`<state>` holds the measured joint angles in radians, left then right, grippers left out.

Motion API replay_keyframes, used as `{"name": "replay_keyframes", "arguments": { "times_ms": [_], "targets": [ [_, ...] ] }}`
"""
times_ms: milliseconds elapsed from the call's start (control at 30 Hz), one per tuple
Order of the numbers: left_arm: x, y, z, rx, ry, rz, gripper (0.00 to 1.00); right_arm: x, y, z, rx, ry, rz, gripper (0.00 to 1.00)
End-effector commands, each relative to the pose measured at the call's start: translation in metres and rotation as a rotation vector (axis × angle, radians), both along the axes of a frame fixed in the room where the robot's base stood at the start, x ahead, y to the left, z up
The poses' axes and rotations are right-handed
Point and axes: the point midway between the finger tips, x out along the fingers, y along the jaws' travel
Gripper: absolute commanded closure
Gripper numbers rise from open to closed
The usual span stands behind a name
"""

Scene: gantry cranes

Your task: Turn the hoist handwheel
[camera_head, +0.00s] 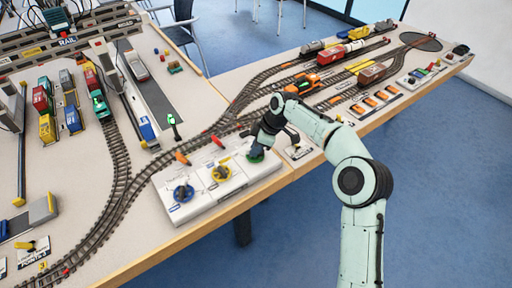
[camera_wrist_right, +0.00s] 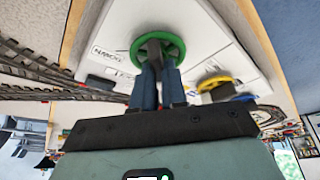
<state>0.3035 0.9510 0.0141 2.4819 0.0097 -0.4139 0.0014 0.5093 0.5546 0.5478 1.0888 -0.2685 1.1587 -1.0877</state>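A white control panel (camera_head: 205,197) sits at the table's front edge with three handwheels: a blue one (camera_head: 183,193), a yellow one (camera_head: 221,173) and a green one (camera_head: 256,157). My right gripper (camera_head: 258,146) reaches down onto the green wheel and partly hides it. In the right wrist view, the blue fingers (camera_wrist_right: 158,82) close on the dark grey crossbar of the green handwheel (camera_wrist_right: 172,50). The printed label beside that wheel is upside down and too blurred to read surely. My left gripper is not in view.
Tracks (camera_head: 118,175) curve just behind the panel. Blue floor lies beyond the table's front edge.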

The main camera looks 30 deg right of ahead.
Motion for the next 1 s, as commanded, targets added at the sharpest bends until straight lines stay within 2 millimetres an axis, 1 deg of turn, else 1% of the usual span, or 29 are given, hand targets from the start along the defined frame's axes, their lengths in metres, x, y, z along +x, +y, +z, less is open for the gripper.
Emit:
{"name": "replay_keyframes", "arguments": {
  "times_ms": [267, 467, 667, 1000],
  "targets": [
    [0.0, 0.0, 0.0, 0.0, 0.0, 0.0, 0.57, 0.0, 0.0, 0.0, 0.0, -0.001, -0.006, 1.0],
    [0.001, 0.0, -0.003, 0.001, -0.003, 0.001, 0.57, 0.0, 0.0, 0.0, -0.001, 0.0, -0.058, 1.0],
    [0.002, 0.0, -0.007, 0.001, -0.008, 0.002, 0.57, -0.001, 0.0, 0.001, -0.002, -0.002, -0.184, 1.0],
    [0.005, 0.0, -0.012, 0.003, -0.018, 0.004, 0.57, -0.001, 0.002, 0.001, -0.002, -0.002, -0.495, 1.0]
  ]
}}
